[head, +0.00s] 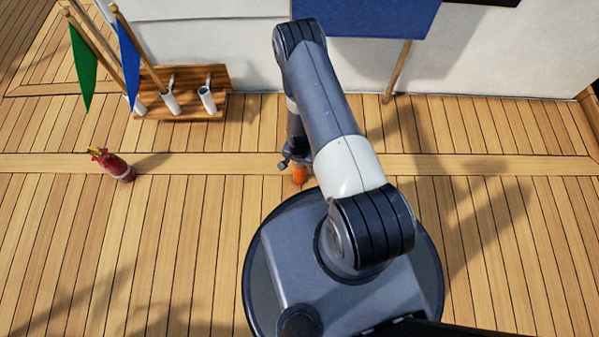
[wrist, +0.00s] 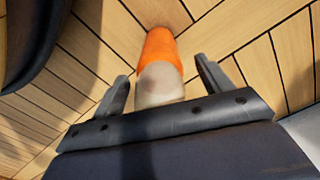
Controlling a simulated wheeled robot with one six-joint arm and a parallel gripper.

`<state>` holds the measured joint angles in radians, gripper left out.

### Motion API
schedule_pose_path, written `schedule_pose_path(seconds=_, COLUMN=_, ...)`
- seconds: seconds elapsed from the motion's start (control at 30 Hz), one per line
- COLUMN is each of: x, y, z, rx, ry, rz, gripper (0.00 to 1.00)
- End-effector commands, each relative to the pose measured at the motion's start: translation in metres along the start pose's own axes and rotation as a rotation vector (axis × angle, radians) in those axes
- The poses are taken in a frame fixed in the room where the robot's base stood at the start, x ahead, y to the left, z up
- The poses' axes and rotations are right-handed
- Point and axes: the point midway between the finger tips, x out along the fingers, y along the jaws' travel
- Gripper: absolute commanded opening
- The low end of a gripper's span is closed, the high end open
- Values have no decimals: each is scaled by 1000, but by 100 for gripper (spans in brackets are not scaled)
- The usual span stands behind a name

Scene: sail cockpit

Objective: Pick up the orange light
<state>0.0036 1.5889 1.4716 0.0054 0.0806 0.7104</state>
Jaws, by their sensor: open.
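The orange light (head: 299,174) stands on the wooden deck just in front of my base in the head view, partly hidden by my arm and gripper. In the wrist view the orange light (wrist: 162,50) has an orange body and a pale, whitish end towards the camera. My gripper (wrist: 163,88) is open, with one finger on each side of the pale end. I see gaps between the fingers and the light. In the head view my gripper (head: 294,163) is beside the top of the light and mostly hidden by the arm.
A wooden rack (head: 185,93) with white holders and green (head: 82,66) and blue (head: 127,62) flags is by the white wall (head: 220,45). The deck at right is clear.

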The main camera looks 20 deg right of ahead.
Motion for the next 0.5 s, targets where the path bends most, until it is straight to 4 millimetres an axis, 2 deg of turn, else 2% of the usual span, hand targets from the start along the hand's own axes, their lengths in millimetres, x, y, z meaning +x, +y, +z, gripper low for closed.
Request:
schedule_pose_path(seconds=0.1, x=-1, y=0, z=0, rx=0, ry=0, rz=0, gripper=72)
schedule_pose_path(seconds=0.5, x=-1, y=0, z=0, rx=0, ry=0, rz=0, gripper=40)
